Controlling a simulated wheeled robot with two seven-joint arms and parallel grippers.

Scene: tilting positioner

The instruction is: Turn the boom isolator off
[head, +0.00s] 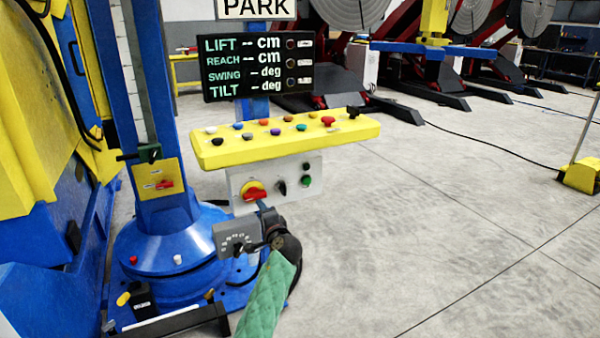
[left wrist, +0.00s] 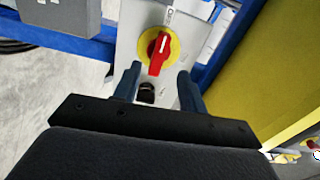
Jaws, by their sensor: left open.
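A red rotary handle on a round yellow plate (head: 246,187) is on the front of a pale grey box under the yellow button panel. In the left wrist view the red handle (left wrist: 159,54) lies just beyond and between my fingertips, with no clear contact. I cannot read which switch is the boom isolator. A second red handle (head: 164,184) is on a yellow plate on the blue column. My left gripper (head: 264,212) is in front of the grey box, partly hidden by its own wrist. In the wrist view its two fingers (left wrist: 158,78) are apart and empty. My right gripper is not seen.
The yellow button panel (head: 355,133) overhangs the grey box. A black knob (left wrist: 147,93) lies between my fingers in the wrist view. A grey dial box (head: 237,237) is close beside my wrist. The display (head: 258,66) shows dashes. Open floor lies to the right.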

